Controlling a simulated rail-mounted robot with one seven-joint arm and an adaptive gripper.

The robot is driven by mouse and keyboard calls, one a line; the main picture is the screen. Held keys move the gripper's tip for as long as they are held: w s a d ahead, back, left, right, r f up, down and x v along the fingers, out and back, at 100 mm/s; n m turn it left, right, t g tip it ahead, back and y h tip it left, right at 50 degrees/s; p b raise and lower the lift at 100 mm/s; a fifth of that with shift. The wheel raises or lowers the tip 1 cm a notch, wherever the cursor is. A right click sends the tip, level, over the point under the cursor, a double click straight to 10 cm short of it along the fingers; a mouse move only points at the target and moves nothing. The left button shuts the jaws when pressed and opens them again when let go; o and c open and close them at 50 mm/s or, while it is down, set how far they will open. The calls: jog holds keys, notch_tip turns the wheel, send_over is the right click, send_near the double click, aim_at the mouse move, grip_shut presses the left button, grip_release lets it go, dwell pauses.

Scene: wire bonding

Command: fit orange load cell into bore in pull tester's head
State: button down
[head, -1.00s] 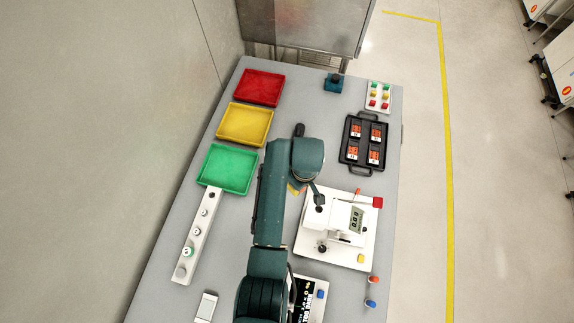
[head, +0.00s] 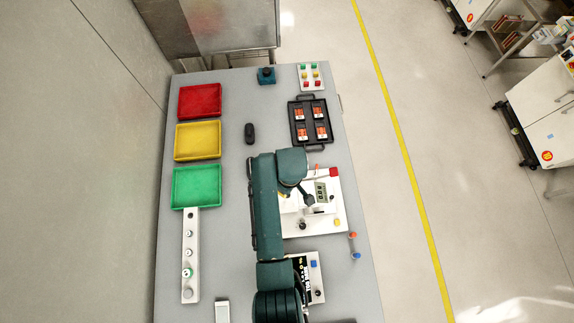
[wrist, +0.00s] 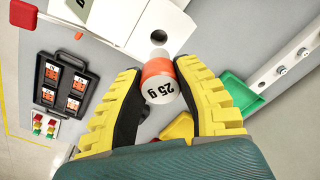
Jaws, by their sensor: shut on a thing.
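In the wrist view the cell sits between the yellow and black fingers. The white head of the pull tester (wrist: 140,20) is beyond it, with the dark round bore (wrist: 158,37) just above the cell in the picture. A gap seems to show between cell and bore; the depth is unclear. In the head view the pull tester (head: 333,212) stands right of my arm, which partly covers it.
A white rack (head: 189,242) with a green-ringed cell (head: 187,272) lies left. Red (head: 200,100), yellow (head: 198,140) and green (head: 196,187) trays line the left edge. A black tray (head: 297,131) stands behind the tester. Orange (head: 352,235) and blue (head: 357,255) knobs are to its right.

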jog(key=shift+f+b, duration=1.5)
jog(key=shift+f, duration=1)
jog(key=shift+f+b, duration=1.1)
jog(key=shift+f, duration=1)
jog(key=c, duration=0.8)
grip_release()
jog(key=shift+r, duration=0.1)
jog(key=r, duration=1.2)
jog(key=shift+s+d, duration=0.2)
jog(key=shift+d, duration=0.05)
